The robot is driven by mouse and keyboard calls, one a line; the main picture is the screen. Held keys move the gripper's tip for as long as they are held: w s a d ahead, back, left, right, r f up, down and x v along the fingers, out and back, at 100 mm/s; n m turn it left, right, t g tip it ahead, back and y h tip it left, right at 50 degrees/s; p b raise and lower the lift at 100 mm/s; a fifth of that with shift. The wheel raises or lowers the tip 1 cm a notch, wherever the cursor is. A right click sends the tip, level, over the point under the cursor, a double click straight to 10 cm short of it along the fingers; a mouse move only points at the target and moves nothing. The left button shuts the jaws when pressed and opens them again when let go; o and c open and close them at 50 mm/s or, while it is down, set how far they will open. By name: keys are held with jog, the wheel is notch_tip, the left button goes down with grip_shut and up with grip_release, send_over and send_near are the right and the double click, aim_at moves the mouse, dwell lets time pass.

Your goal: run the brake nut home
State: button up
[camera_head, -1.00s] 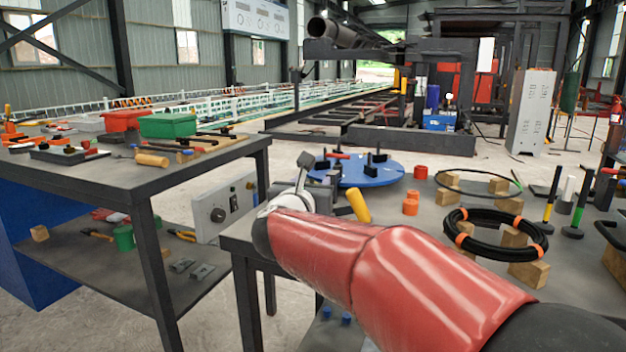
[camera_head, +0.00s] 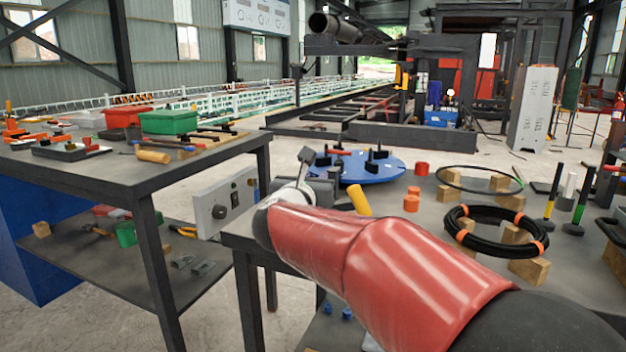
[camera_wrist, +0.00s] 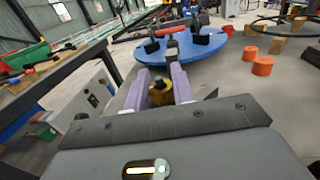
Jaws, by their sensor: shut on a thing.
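In the wrist view my gripper (camera_wrist: 163,76) has its two pale purple fingers closed on either side of a yellow, brass-like round piece with a dark middle, which looks like the brake nut (camera_wrist: 160,94). The nut sits between the fingers, just short of the blue round turntable (camera_wrist: 210,65) with black blocks on it. In the head view the turntable (camera_head: 362,170) lies beyond my red-sleeved arm. A yellow cylinder (camera_head: 360,202) shows just past the arm; I cannot tell whether it is the same nut. My fingers are hidden there. The nut's thread and seating are not visible.
Orange-red cylinders (camera_head: 411,203), a black coil (camera_head: 500,232) on wooden blocks and upright tools (camera_head: 553,195) stand on the bench to the right. A grey control box (camera_head: 226,204) sits at the bench's left. Another table (camera_head: 95,180) with bins stands farther left.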

jog(key=shift+h, duration=0.3)
jog(key=m+g+h, duration=0.1)
jog(key=m+h, duration=0.2)
jog(key=h, duration=0.1)
jog(key=shift+a+f+g+b, duration=0.1)
jog(key=shift+g+b, duration=0.2)
jog(key=shift+g, duration=0.1)
jog(key=m+g+h, duration=0.3)
jog(key=h, duration=0.1)
jog(key=shift+m+h, duration=0.3)
jog(key=shift+m, duration=0.1)
jog(key=m+g+h+p, duration=0.1)
jog(key=m+g, duration=0.1)
jog(key=g, duration=0.1)
jog(key=m+g+h+p, duration=0.1)
jog(key=m+g+h, duration=0.1)
jog(key=shift+r+g+h, duration=0.2)
jog(key=shift+g+h, duration=0.1)
jog(key=shift+g, duration=0.1)
jog(key=shift+f+m+g+h+p, duration=0.1)
jog(key=shift+m+g+h+p, duration=0.4)
jog(key=shift+m+g+p, duration=0.65)
jog(key=shift+m+g, duration=0.25)
jog(key=shift+g, duration=0.5)
jog(key=o, duration=1)
jog(key=shift+c, duration=0.2)
